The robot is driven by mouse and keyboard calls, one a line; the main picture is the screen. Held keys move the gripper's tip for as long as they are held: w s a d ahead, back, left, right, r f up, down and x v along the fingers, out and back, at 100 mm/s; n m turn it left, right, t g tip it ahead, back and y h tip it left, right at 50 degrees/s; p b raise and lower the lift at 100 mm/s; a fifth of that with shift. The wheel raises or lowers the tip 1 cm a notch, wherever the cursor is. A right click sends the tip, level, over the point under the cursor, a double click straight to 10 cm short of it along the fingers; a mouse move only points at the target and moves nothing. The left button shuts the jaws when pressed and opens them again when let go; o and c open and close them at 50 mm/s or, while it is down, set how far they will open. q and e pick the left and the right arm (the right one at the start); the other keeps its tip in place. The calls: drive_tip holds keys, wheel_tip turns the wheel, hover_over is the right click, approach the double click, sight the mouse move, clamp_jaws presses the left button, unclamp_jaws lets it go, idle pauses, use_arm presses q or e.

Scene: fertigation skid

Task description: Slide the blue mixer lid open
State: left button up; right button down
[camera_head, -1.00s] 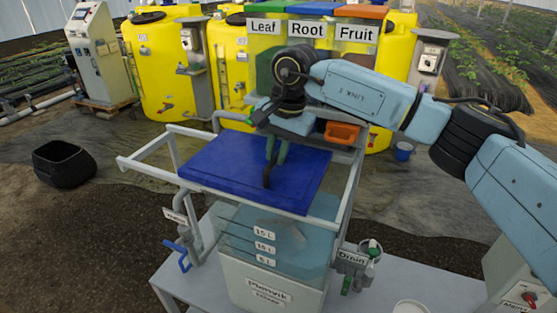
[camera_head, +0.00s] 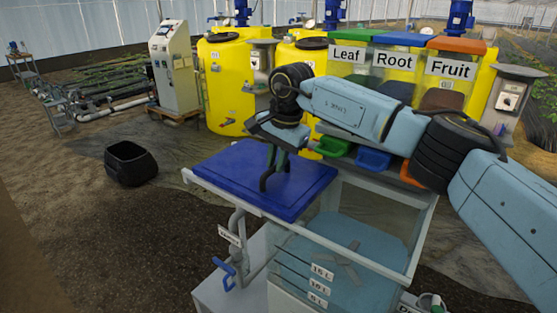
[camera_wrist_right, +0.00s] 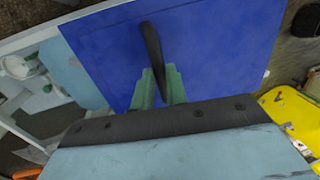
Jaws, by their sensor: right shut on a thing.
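The blue mixer lid (camera_head: 240,180) lies flat on the rails of the mixer frame, towards their left end. The clear mixer tank (camera_head: 345,260) shows open to the right of the lid, with a grey stirrer cross inside. My right gripper (camera_head: 272,182) points down over the lid, shut on the dark lid handle (camera_head: 265,181). In the right wrist view, the green fingers (camera_wrist_right: 158,88) close around the dark curved handle (camera_wrist_right: 153,50) on the blue lid (camera_wrist_right: 205,45). My left gripper is not in view.
A blue-handled valve (camera_head: 224,268) sits below the lid's left front. A black bin (camera_head: 130,163) stands on the ground at left. Leaf, Root and Fruit bins (camera_head: 395,62) and yellow tanks (camera_head: 232,85) stand behind.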

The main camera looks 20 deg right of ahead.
drive_tip(key=shift+r, duration=0.1)
drive_tip(key=c, duration=1.4)
unclamp_jaws()
drive_tip(key=shift+s, duration=0.1)
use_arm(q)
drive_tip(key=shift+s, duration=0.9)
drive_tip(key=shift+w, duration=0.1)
use_arm(e)
drive_tip(key=shift+r, duration=0.25)
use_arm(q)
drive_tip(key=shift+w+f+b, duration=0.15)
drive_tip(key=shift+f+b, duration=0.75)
use_arm(e)
wheel_tip(320, 180, up, 12)
drive_tip(key=s+d, duration=0.1)
drive_tip(key=s, duration=0.1)
drive_tip(key=shift+d+r, duration=0.25)
drive_tip(key=shift+d, duration=0.1)
